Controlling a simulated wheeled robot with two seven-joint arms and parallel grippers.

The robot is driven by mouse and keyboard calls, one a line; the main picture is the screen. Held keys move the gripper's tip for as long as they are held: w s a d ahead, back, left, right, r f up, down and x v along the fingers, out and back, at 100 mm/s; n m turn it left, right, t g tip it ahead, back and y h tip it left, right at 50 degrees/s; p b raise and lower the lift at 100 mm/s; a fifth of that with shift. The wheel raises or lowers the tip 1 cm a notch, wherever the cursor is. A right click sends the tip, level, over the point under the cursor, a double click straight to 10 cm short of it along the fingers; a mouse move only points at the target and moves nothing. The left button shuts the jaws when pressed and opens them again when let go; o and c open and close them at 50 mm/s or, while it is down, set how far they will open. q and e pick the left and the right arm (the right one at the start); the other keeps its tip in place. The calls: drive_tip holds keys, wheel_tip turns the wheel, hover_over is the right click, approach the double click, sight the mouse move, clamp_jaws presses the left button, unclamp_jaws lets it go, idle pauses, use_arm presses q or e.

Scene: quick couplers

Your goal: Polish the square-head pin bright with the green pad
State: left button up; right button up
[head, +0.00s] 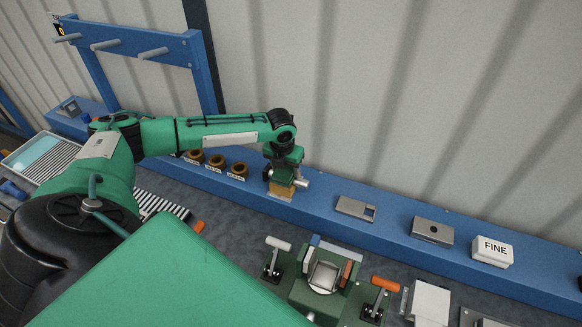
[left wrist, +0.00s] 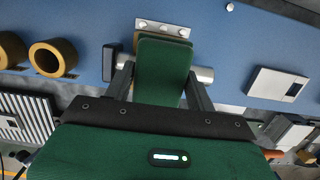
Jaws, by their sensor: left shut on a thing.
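My left gripper (head: 284,176) points down over the blue rail. In the left wrist view its two dark fingers (left wrist: 161,78) are shut on the green pad (left wrist: 163,68). The square-head pin lies crosswise beyond the pad: its silver round end (left wrist: 206,74) sticks out at the right, and a dark, squarish end at the left. The silver end also shows in the head view (head: 303,183). A tan block (head: 281,190) stands under pad and pin on the rail. The pad hides the pin's middle, so I cannot tell whether they touch. My right gripper is not in view.
Several brass rings (head: 239,170) stand left on the blue rail (head: 320,198). To the right are a plate with a square hole (head: 355,208), a plate with a round hole (head: 432,231) and a white FINE block (head: 492,249). A green vise (head: 310,290) stands in front.

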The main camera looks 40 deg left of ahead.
sight(300, 180)
use_arm(q)
drive_tip(key=shift+s+a, duration=0.2)
drive_tip(key=shift+a, duration=0.45)
drive_tip(key=shift+w+d+p, duration=0.2)
drive_tip(key=shift+d+p, duration=0.45)
drive_tip(key=shift+d, duration=0.2)
drive_tip(key=shift+w+d, duration=0.15)
drive_tip(key=shift+d, duration=0.6)
drive_tip(key=shift+w+d+p, duration=0.1)
drive_tip(key=shift+d+p, duration=0.5)
drive_tip(key=shift+w+d, duration=0.35)
drive_tip(key=shift+d, duration=0.55)
drive_tip(key=shift+s+a, duration=0.25)
drive_tip(key=shift+a, duration=0.5)
drive_tip(key=shift+s+a, duration=0.2)
drive_tip(key=shift+a, duration=0.55)
drive_tip(key=shift+s+a, duration=0.15)
drive_tip(key=shift+a, duration=0.6)
drive_tip(key=shift+s+a, duration=0.25)
drive_tip(key=shift+a, duration=0.7)
